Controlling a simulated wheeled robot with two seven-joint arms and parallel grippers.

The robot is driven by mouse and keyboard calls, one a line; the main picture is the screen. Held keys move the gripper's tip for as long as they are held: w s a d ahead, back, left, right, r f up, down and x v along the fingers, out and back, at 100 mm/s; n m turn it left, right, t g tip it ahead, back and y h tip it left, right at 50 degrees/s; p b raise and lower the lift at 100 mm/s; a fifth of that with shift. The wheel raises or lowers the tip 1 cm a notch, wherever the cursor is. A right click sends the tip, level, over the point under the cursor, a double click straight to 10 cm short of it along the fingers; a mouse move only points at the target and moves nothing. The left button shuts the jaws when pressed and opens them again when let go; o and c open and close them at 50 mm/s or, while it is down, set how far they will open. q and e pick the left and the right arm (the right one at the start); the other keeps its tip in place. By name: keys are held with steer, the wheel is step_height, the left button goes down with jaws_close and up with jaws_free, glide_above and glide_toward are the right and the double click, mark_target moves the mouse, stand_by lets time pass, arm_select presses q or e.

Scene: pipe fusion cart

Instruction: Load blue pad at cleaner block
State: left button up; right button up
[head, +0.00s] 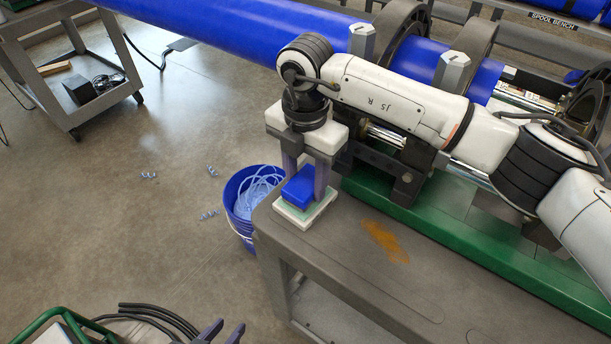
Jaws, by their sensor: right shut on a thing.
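My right gripper (307,181) points down at the cart's near left corner, shut on the blue pad (299,190), a small blue block between its fingers. The cleaner block (318,209), a low pale square block with a greenish top edge, is directly under the pad. The pad appears to rest on it, though the contact is partly hidden. My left gripper (221,333) shows only its fingertips at the bottom edge; they stand apart with nothing visible between them.
The grey cart top (350,268) is mostly clear, with an orange-brown stain (385,241). A blue bucket (243,228) of curly shavings stands on the floor beside it. A large blue pipe (235,31) lies clamped behind my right arm. A green frame (45,322) and black hoses are lower left.

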mark_target(306, 181)
steer(key=shift+f+b, duration=0.45)
steer(key=shift+f, duration=0.1)
stand_by(1.9)
steer(key=shift+r, duration=0.1)
steer(key=shift+r+p, duration=1.45)
steer(key=shift+r, duration=2)
